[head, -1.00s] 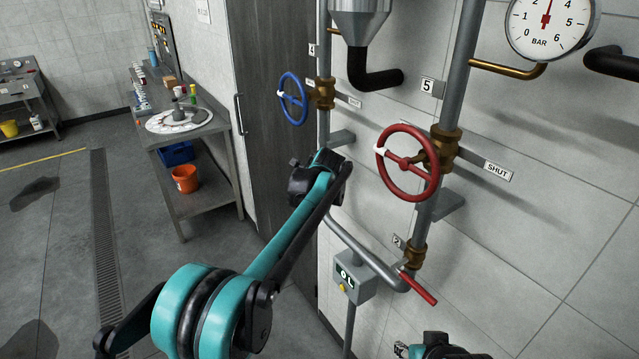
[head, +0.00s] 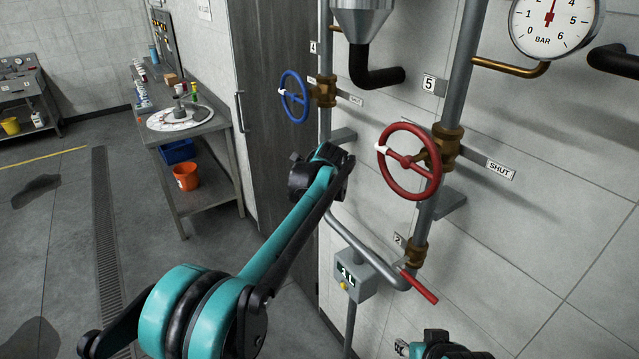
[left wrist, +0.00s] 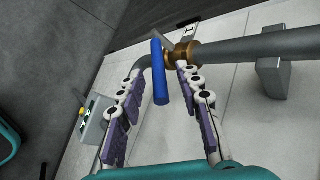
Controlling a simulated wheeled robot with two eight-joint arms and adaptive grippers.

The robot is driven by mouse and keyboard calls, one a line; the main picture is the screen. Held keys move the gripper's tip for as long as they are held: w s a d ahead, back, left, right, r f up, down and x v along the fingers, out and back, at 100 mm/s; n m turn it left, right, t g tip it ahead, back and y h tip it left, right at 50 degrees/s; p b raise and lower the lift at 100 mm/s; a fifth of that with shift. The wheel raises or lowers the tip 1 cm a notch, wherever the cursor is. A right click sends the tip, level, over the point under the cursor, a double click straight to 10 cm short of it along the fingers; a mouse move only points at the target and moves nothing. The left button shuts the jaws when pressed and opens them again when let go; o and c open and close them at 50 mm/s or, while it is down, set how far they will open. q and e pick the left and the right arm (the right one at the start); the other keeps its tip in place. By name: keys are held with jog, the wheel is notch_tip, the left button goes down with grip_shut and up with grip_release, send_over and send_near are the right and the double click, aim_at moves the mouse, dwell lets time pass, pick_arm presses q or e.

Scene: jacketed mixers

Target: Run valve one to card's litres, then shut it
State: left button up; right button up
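A blue lever (left wrist: 159,75) on a brass valve (left wrist: 183,54) shows in the left wrist view, on a grey pipe. My left gripper (left wrist: 164,68) is open, with one finger on each side of the lever and gaps visible. In the head view my left wrist hides the gripper and this lever. A grey meter box (head: 352,275) has a lit litre display, its figure too small to read surely, perhaps 2. It also shows in the left wrist view (left wrist: 94,122). No readable litre card shows. My right gripper is out of view; only its arm shows at the bottom.
A red lever (head: 419,287) tagged 2 is right of the meter. A red handwheel (head: 408,162) by tag 5 and a blue handwheel (head: 293,97) by tag 4 are above. A pressure gauge (head: 553,24) is top right. A bench (head: 196,133) stands left; floor between is open.

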pick_arm(q)
jog(key=v, duration=0.9)
jog(key=shift+s+r, duration=0.25)
jog(key=shift+s, duration=0.05)
